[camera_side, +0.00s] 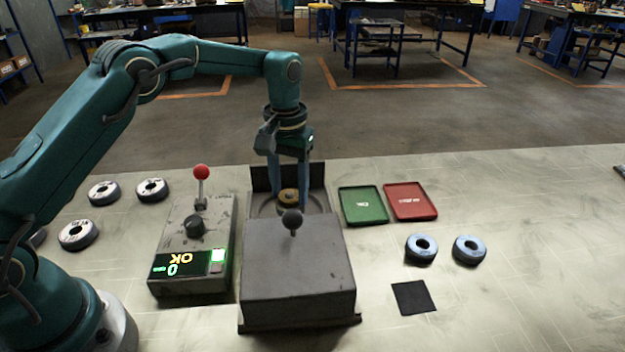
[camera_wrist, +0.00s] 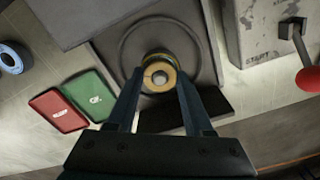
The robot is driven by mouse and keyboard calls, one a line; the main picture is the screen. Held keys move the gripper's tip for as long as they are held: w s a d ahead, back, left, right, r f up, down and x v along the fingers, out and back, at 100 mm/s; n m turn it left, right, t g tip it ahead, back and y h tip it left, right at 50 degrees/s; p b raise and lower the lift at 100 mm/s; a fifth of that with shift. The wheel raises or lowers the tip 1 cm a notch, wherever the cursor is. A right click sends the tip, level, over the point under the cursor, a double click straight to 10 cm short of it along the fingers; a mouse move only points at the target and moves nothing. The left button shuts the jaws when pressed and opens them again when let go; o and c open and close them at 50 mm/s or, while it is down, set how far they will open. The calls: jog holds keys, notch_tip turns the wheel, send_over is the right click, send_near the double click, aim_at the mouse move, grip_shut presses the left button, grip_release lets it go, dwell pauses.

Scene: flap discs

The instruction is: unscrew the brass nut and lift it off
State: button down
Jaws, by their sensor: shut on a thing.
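The brass nut (camera_side: 288,195) sits at the centre of the round plate in the grey machine (camera_side: 298,265), behind its box-like front part. In the wrist view the nut (camera_wrist: 159,76) is a gold ring around a grey spindle end, above the middle of the round plate (camera_wrist: 203,58). My gripper (camera_side: 289,190) reaches down from above with its two blue fingers on either side of the nut. The wrist view shows the fingertips (camera_wrist: 159,78) shut on the nut. I cannot tell whether the nut is still on the thread.
A control box (camera_side: 195,245) with a red-knobbed lever (camera_side: 201,172) and lit display reading OK and 0 stands left. A green tray (camera_side: 363,206) and red tray (camera_side: 410,201) lie right. Discs (camera_side: 421,249) lie on both sides. A black square (camera_side: 412,298) lies front right.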

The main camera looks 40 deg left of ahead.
jog(key=n, duration=1.1)
jog(key=shift+n, duration=0.3)
jog(key=n, duration=1.1)
jog(key=shift+r, duration=0.1)
jog(key=shift+r, duration=2.4)
